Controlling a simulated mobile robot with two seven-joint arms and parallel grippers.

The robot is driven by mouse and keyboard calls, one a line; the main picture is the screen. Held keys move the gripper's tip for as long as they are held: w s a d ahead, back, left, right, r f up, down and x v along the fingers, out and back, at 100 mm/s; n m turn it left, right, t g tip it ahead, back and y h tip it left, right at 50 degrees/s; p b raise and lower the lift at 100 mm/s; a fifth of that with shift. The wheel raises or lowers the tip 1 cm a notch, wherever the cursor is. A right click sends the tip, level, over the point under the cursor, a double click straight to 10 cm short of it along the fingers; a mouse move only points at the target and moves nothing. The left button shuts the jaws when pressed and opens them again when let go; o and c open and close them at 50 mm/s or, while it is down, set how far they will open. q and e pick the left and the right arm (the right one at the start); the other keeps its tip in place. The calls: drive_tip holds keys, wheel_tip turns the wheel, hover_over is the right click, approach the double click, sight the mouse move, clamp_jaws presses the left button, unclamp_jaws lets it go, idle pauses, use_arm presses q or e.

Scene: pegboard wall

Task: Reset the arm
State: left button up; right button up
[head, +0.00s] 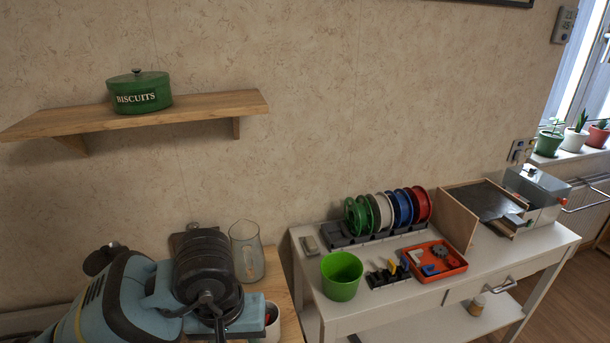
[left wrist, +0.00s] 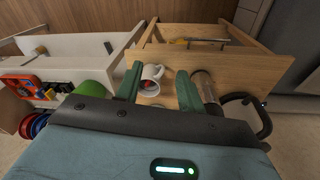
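My left arm comes in from the lower left of the head view, with a blue shell and a black ribbed joint, bent over a wooden table. Its fingers are hard to make out there. In the left wrist view my left gripper (left wrist: 160,70) has its two dark green fingers well apart, with nothing held between them. A white mug (left wrist: 152,74) with something red inside stands on the wooden table (left wrist: 225,62), beyond the fingers and apart from them. In the head view the mug (head: 273,322) is partly hidden by my arm. My right gripper is in neither view.
A clear glass (head: 247,262) stands close behind my left arm. A white table (head: 365,311) at the right holds a green cup (head: 341,276), coloured spools (head: 388,211) and a red tray (head: 436,262). A shelf (head: 205,107) with a green biscuit tin (head: 140,92) is above.

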use_arm(q)
drive_tip(key=s+d+f+n+g+h, duration=0.25)
drive_tip(key=s+d+g+h, duration=0.35)
drive_tip(key=d, duration=0.3)
drive_tip(key=s+d+r+n+h, duration=0.5)
drive_tip(key=d+r+n+h, duration=0.15)
drive_tip(key=n+h, duration=0.5)
drive_tip(key=w+a+f+n+t+h, duration=0.1)
drive_tip(key=w+a+n+t, duration=0.3)
drive_tip(key=n+t, duration=0.7)
drive_tip(key=w+a+f+n+t, duration=0.1)
drive_tip(key=w+a+n+t, duration=0.45)
drive_tip(key=n, duration=0.95)
drive_tip(key=s+a+f+n+t+y, duration=0.2)
drive_tip(key=a+f+n+t+y, duration=0.4)
drive_tip(key=f+n+y, duration=0.85)
drive_tip(key=s+a+f+n+g+y, duration=0.1)
drive_tip(key=s+a+f+n+g, duration=0.3)
drive_tip(key=s+f+n, duration=0.3)
drive_tip(key=s+a+f+n+g+y, duration=0.1)
drive_tip(key=s+a+f+n+g, duration=0.3)
drive_tip(key=s+f+n, duration=0.4)
drive_tip(key=shift+s+a+f+g+y+p, duration=0.3)
drive_tip(key=shift+s+a+f+g+p, duration=0.05)
drive_tip(key=shift+s+a+f, duration=0.4)
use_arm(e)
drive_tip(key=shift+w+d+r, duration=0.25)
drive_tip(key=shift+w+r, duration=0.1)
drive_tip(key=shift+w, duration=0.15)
